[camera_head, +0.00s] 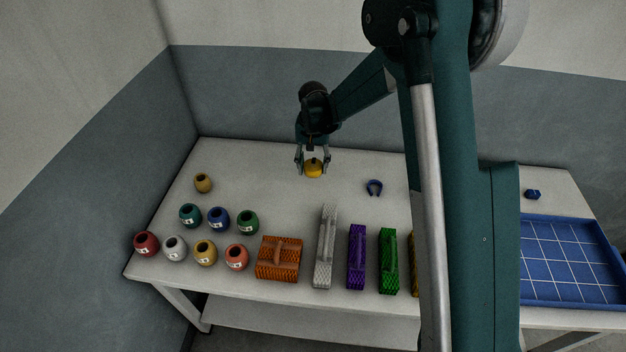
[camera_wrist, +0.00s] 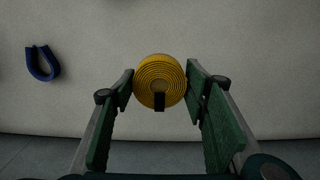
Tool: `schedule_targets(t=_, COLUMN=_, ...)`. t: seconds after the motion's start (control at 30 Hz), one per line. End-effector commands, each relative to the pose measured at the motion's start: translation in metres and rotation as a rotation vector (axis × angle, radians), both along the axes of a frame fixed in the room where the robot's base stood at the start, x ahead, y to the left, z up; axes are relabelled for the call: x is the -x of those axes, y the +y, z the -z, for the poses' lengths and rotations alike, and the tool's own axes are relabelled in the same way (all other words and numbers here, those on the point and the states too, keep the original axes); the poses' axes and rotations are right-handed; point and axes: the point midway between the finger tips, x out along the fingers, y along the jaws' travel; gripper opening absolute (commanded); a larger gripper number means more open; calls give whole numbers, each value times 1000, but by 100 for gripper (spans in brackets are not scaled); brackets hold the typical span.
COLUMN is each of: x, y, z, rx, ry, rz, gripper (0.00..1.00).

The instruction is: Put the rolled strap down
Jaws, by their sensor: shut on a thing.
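The rolled strap is a yellow coil (camera_head: 313,169) near the back of the white table in the head view. In the wrist view the coil (camera_wrist: 160,80) shows its spiral face and a dark tab at its lower middle. My gripper (camera_head: 313,164) is shut on it, with a green finger on each side; the fingertips (camera_wrist: 160,84) flank the coil in the wrist view. The gripper points down over the table. I cannot tell whether the strap touches the table or is held just above it.
A blue shackle-shaped piece (camera_head: 374,187) lies right of the gripper. Several coloured pots (camera_head: 219,218) stand at the left. An orange net block (camera_head: 279,258) and narrower blocks (camera_head: 325,247) line the front. A blue gridded tray (camera_head: 570,262) is at the right. The table around the strap is clear.

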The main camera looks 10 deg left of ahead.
Motion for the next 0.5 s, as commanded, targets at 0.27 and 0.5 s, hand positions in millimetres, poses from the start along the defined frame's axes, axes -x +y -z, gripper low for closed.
schedule_targets(t=0.27, x=0, y=0, z=29, rx=0, ry=0, rz=0, gripper=30)
schedule_targets(t=0.5, x=0, y=0, z=30, rx=0, ry=0, rz=0, gripper=30)
